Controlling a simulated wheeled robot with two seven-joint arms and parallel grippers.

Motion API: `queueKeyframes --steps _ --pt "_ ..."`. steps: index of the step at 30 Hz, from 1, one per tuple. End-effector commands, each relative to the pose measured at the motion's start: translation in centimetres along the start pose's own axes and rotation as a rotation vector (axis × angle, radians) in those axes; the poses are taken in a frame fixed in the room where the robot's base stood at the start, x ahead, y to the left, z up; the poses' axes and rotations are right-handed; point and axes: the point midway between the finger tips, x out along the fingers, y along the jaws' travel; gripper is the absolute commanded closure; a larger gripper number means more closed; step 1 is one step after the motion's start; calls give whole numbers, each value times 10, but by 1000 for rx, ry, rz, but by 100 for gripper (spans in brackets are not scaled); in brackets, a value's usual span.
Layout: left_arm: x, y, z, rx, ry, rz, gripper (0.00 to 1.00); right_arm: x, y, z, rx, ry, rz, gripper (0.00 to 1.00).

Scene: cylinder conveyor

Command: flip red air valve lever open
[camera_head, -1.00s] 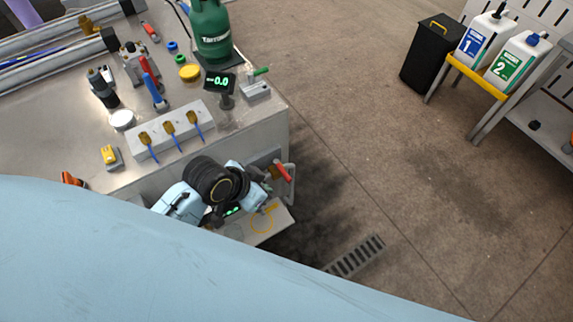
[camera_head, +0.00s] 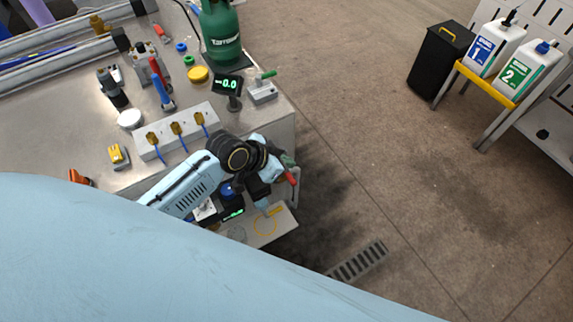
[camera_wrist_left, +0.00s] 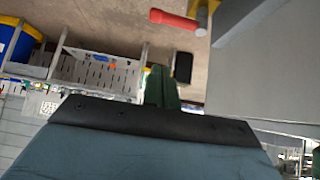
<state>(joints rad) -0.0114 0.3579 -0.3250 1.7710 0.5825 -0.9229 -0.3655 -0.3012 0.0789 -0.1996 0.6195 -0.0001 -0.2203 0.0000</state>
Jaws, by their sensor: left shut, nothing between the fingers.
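In the left wrist view the red lever (camera_wrist_left: 172,19) lies at the top, joined to a yellow fitting (camera_wrist_left: 204,12). My left gripper (camera_head: 288,160) is at the bench's side, close by the lever. Its dark green fingers (camera_wrist_left: 160,85) are shut and empty, with the lever beyond them and apart in the wrist view. The head view does not show clearly whether they touch. My arm hides part of the valve. My right gripper is not in view.
The metal workbench (camera_head: 60,140) holds a green gas cylinder (camera_head: 220,30), a small display (camera_head: 227,84) and tools. A lower shelf (camera_head: 275,232) is below my left arm.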

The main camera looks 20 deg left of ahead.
Motion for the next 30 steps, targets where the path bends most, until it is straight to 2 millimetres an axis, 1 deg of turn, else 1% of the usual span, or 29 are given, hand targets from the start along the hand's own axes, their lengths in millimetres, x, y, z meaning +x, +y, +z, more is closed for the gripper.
queueKeyframes --steps 1,6,15,16,18,21,24,30 --pt "9 1 0 -2 -1 2 100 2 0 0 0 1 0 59" --pt "40 1 0 -1 -1 2 100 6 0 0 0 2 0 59" --pt "90 1 0 -1 0 1 100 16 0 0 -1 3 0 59" --pt "83 0 9 -1 -6 0 100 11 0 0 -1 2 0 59" --pt "75 1 17 0 -5 0 100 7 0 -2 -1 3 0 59" --pt "69 0 26 1 -3 -1 100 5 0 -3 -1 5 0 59" --pt "65 0 32 0 -2 -1 100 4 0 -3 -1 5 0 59" --pt "64 0 35 1 -1 -1 100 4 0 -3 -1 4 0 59"
